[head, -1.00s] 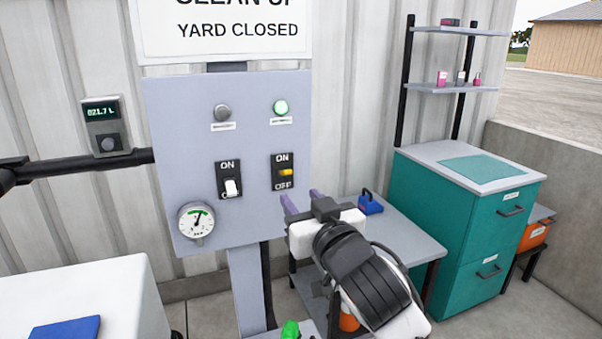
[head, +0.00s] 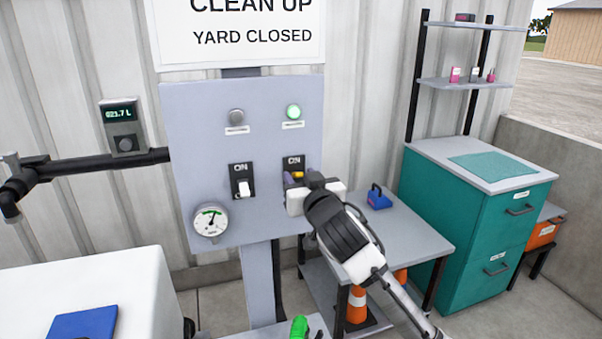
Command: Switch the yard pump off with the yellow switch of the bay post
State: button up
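The bay post's grey panel (head: 265,130) carries two switches. The yellow switch (head: 298,175) is on the right, on a black plate marked ON at the top; my gripper hides the plate's lower part. The lamp (head: 293,111) above it glows green. My gripper (head: 301,178) is right at this switch, its purple-grey fingertips apart beside the yellow lever. I cannot tell whether they touch it. The white switch (head: 243,187) on the left has its lever down, and the lamp (head: 236,116) above it is grey and unlit.
A gauge (head: 210,222) sits at the panel's lower left. A grey table (head: 410,236) with a blue padlock-like object (head: 379,197) and a teal cabinet (head: 470,220) stand right. A white box (head: 140,285) is at lower left.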

jog(key=shift+w+a, duration=0.1)
jog(key=shift+w, duration=0.1)
grip_shut()
jog(key=shift+f, duration=0.1)
